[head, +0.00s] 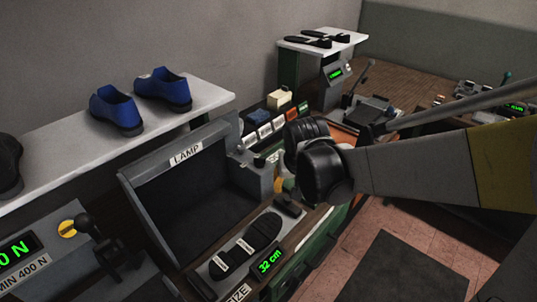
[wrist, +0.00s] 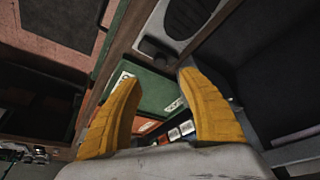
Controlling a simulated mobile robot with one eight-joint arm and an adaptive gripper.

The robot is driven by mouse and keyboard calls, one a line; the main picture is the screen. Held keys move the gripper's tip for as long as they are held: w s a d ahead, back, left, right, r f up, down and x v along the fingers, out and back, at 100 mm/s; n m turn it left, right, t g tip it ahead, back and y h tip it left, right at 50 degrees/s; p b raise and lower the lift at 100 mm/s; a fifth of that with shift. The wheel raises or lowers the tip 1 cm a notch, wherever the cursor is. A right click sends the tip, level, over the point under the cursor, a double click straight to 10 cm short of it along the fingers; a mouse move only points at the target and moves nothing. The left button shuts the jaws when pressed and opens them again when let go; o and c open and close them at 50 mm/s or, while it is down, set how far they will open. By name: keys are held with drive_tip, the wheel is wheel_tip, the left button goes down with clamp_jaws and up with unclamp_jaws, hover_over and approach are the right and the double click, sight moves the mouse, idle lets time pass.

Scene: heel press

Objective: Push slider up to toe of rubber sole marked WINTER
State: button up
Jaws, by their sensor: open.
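A black rubber sole (head: 262,229) lies on the grey size gauge (head: 208,280) in the head view, its rounded end toward the slider. White labels lie on it; their print is too small to read. The dark slider (head: 288,206) sits on the gauge's far end, with a small gap to the sole. In the wrist view the slider (wrist: 153,48) is just beyond my fingers, and part of the sole (wrist: 190,14) shows at the top. My gripper (wrist: 158,80) is open and empty, its yellow fingers apart; in the head view it is above and beyond the slider.
The gauge display (head: 268,261) reads 32 cm. A dark lamp box (head: 185,185) stands left of the gauge. A white shelf (head: 60,150) holds blue shoes (head: 163,90). Several small bins (head: 265,130) stand behind my gripper. Pink floor (head: 350,275) is open at the right.

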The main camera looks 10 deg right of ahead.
sight(288, 199)
drive_tip(key=b+x, duration=0.4)
drive_tip(key=x, duration=0.6)
drive_tip(key=shift+w+f, duration=0.1)
drive_tip(key=shift+f, duration=0.1)
drive_tip(key=shift+c, duration=0.5)
